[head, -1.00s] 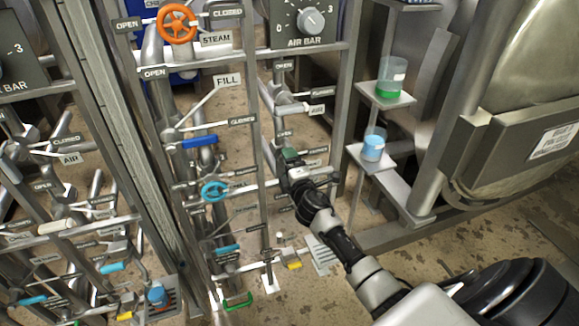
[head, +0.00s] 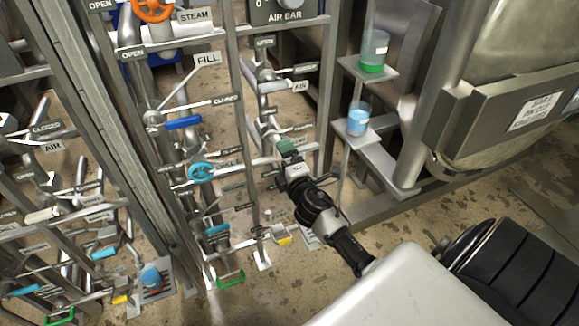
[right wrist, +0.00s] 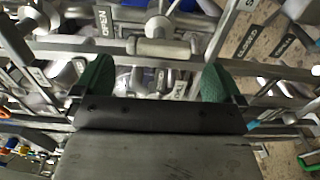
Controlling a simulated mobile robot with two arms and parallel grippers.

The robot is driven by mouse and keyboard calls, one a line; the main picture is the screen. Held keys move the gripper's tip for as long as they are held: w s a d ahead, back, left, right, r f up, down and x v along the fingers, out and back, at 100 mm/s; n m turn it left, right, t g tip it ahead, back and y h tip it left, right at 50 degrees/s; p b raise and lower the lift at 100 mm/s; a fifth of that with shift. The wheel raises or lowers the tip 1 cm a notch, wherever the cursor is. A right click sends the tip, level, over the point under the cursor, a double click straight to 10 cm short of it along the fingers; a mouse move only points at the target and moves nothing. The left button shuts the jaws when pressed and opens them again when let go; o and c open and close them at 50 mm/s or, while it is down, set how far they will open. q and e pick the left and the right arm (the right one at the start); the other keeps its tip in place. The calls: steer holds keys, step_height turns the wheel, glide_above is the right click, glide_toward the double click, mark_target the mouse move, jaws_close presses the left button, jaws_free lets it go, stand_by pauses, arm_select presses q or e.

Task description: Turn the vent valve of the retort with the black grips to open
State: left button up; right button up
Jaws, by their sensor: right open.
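My right gripper (head: 288,150) comes in from the lower right in the head view and is at the pipe rack of the right-hand retort. In the right wrist view its green-padded fingers (right wrist: 156,78) are wide apart with nothing held between them. A pale cylindrical grip (right wrist: 163,48) lies crosswise just beyond the gap between the fingertips, apart from them. An OPEN label (right wrist: 104,22) is left of it and a CLOSED label (right wrist: 247,42) right of it. No vent label is readable, and no black grips can be made out. My left gripper is not in view.
Beakers with green (head: 373,50) and blue (head: 359,120) liquid stand on small shelves right of the rack. A similar rack stands at left.

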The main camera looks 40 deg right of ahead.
steer(key=shift+v, duration=1.7)
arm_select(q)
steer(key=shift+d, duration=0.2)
arm_select(e)
steer(key=s+a+f+m+g+y, duration=0.15)
steer(key=s+f+m+g, duration=0.35)
steer(key=f, duration=0.6)
steer(key=s+a+f+m+g, duration=0.1)
steer(key=s+a+f+g, duration=0.15)
steer(key=s+f, duration=0.7)
steer(key=s+a+f+m+g+y, duration=0.1)
steer(key=s+a+f+m+g, duration=0.25)
steer(key=f, duration=0.95)
steer(key=s+a+f+m+g+y, duration=0.1)
steer(key=s+a+f+m+g, duration=0.15)
steer(key=s+f, duration=0.45)
steer(key=s+a+f+m+g+y, duration=0.1)
steer(key=s+a+f+g, duration=0.15)
steer(key=s, duration=0.85)
arm_select(q)
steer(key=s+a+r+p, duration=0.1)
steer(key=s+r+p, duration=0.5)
steer(key=p, duration=0.6)
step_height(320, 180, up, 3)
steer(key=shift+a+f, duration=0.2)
arm_select(e)
steer(key=s+r, duration=0.7)
steer(key=r, duration=0.1)
steer(key=shift+d+g, duration=0.3)
steer(key=shift+d, duration=0.05)
